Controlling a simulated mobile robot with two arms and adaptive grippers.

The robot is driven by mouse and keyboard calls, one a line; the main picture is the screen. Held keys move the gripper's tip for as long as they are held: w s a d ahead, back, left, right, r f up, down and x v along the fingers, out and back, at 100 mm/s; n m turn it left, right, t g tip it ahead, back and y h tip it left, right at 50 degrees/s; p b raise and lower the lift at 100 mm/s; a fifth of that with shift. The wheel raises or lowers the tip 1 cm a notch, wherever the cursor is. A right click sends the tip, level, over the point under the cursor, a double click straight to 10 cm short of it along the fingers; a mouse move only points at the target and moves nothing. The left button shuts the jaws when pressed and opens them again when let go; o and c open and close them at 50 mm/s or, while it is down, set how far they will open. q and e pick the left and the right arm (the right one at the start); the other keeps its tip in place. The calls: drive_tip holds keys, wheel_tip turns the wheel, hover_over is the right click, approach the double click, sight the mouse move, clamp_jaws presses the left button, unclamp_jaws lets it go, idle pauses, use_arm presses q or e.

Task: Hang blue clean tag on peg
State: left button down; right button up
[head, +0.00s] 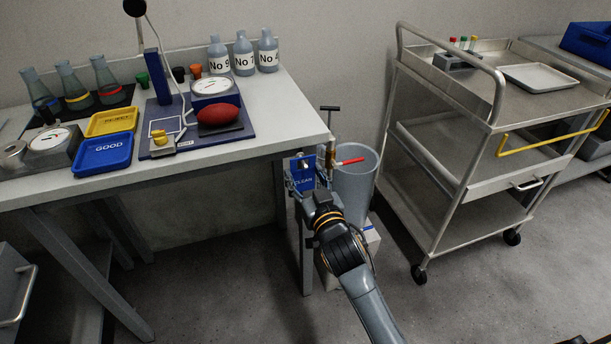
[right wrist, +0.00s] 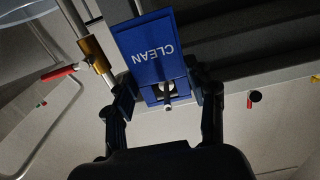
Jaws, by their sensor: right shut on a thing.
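The blue tag (head: 302,175) marked CLEAN is at the right end of the white table. It shows large in the right wrist view (right wrist: 150,48), with an opening near its edge between my fingers. My right gripper (head: 313,187) is shut on the tag; its fingers (right wrist: 165,92) lie along the tag's two sides. A short metal peg (right wrist: 167,92) shows at the tag's opening. I cannot tell whether it passes through the opening or only lines up with it. My left gripper is not in view.
A pipe with a brass valve and red handle (head: 350,161) stands close right of the tag, above a grey bin (head: 356,188). The white table (head: 275,115) carries bottles, flasks, trays and a scale. A steel cart (head: 450,150) stands right.

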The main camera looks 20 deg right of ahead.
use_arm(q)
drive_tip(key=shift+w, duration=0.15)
use_arm(e)
drive_tip(key=o, duration=0.7)
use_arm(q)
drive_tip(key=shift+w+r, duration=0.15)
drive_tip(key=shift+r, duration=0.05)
use_arm(e)
drive_tip(key=shift+o, duration=0.6)
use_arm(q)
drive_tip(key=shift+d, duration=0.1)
